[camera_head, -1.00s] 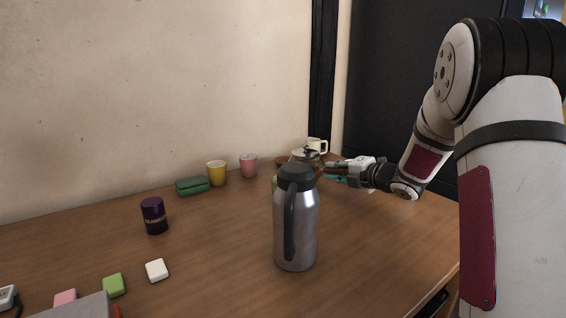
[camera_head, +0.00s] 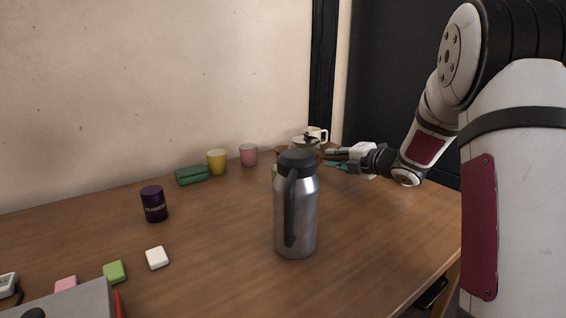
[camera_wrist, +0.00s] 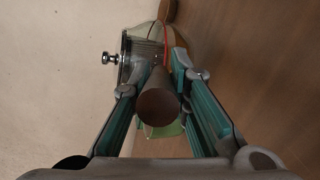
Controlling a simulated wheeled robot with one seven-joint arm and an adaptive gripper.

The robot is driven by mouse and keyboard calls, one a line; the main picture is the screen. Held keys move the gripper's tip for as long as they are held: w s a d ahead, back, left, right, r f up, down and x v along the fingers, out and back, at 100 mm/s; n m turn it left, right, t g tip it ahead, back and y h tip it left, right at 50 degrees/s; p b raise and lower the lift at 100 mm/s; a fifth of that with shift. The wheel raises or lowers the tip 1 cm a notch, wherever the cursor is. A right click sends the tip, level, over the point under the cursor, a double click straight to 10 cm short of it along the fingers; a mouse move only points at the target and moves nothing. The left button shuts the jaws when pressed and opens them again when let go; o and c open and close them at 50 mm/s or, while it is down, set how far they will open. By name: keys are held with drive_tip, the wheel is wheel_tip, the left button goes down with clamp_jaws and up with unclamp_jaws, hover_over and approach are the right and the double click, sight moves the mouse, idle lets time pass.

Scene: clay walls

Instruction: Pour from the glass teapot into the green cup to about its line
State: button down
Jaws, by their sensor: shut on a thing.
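The glass teapot (camera_head: 303,146) is at the far right of the table, partly behind the steel jug, with its lid knob up. In the wrist view its metal lid and knob are at left, and its glass body (camera_wrist: 147,48) lies beyond the fingers. My gripper (camera_head: 330,158) is at its right side. In the wrist view my gripper (camera_wrist: 160,90) has its teal fingers shut on the teapot's brown round handle (camera_wrist: 158,104). The green cup (camera_head: 274,171) is mostly hidden behind the jug. A pale green part (camera_wrist: 165,130) shows below the handle in the wrist view. The cup's line and fill are hidden.
The steel jug (camera_head: 296,215) stands in front of the teapot. A white cup (camera_head: 318,134) is behind it. Pink (camera_head: 248,155) and yellow (camera_head: 217,162) cups, a green case (camera_head: 192,175) and a dark canister (camera_head: 154,204) stand left.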

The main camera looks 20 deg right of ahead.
drive_tip(key=shift+f, duration=0.3)
drive_tip(key=shift+r+p, duration=2.35)
drive_tip(key=shift+r, duration=1.25)
